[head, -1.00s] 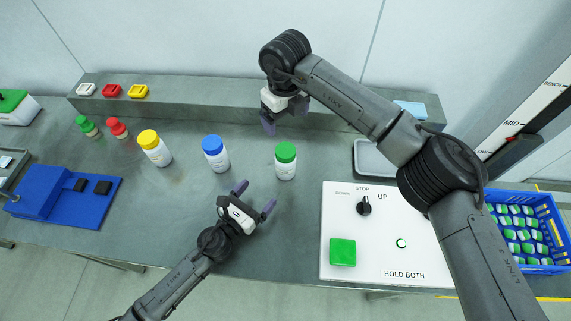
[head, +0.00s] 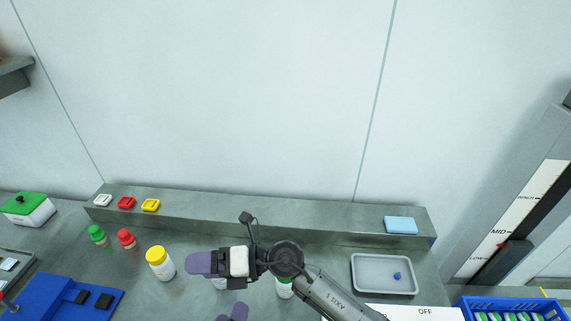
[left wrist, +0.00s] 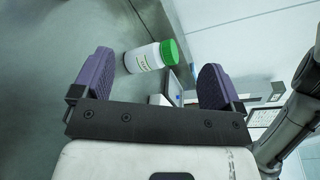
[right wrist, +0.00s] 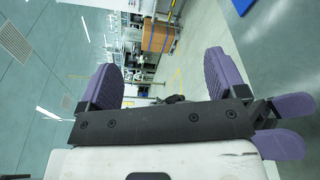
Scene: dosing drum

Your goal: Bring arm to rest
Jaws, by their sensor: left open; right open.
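My right gripper (head: 200,263) is open and empty, pointing left above the bench, its arm coming in from the lower right. My left gripper (head: 235,312) is mostly cut off by the bottom edge of the head view; only a purple finger shows. In the left wrist view its two fingers (left wrist: 158,82) are apart, with nothing gripped. The green-capped bottle (left wrist: 150,57) stands beyond them. In the right wrist view the fingers (right wrist: 163,80) are apart and empty; the left gripper's purple fingertips (right wrist: 290,105) show at the right edge.
A yellow-capped bottle (head: 160,264) stands left of my right gripper. The blue-capped bottle is mostly hidden behind that gripper. A grey tray (head: 370,287) holds a small blue piece (head: 397,276). A light blue block (head: 401,225) lies on the rear ledge (head: 300,232).

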